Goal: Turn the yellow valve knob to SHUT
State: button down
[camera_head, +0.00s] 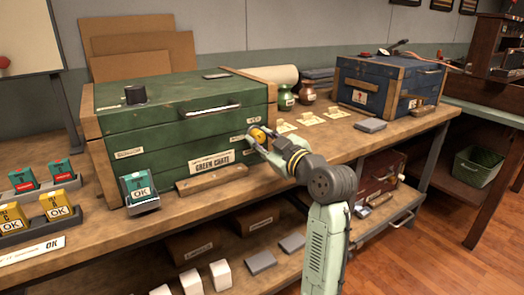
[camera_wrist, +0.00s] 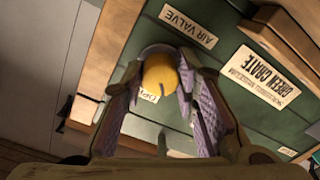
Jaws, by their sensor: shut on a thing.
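The yellow valve knob (camera_wrist: 160,76) is on the front of the green crate (camera_wrist: 226,40), under the AIR VALVE label (camera_wrist: 188,26) as it reads in the wrist view. A small label (camera_wrist: 149,95), partly covered, sits beside the knob. A dark line marks the knob's face. My gripper (camera_wrist: 162,90) is shut on the knob, with one purple-padded finger on each side. In the head view my gripper (camera_head: 256,143) reaches the right part of the green crate's front (camera_head: 200,135), and the knob (camera_head: 259,134) shows partly beyond it. I cannot read the knob's setting.
A wooden bar (camera_head: 211,179) and a teal OK box (camera_head: 139,191) stand before the crate. Small tagged cards (camera_head: 309,118), two jars (camera_head: 286,97) and a blue crate (camera_head: 388,85) are to the right on the bench. Yellow boxes (camera_head: 57,206) are at left.

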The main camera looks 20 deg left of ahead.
jog(key=n+b, duration=0.5)
jog(key=n, duration=0.1)
jog(key=shift+f, duration=0.15)
jog(key=shift+n+b, duration=1.25)
jog(key=shift+n, duration=0.65)
jog(key=shift+r, duration=0.2)
jog(key=c, duration=1.2)
grip_release()
jog(key=shift+c, duration=0.2)
jog(key=v, duration=1.2)
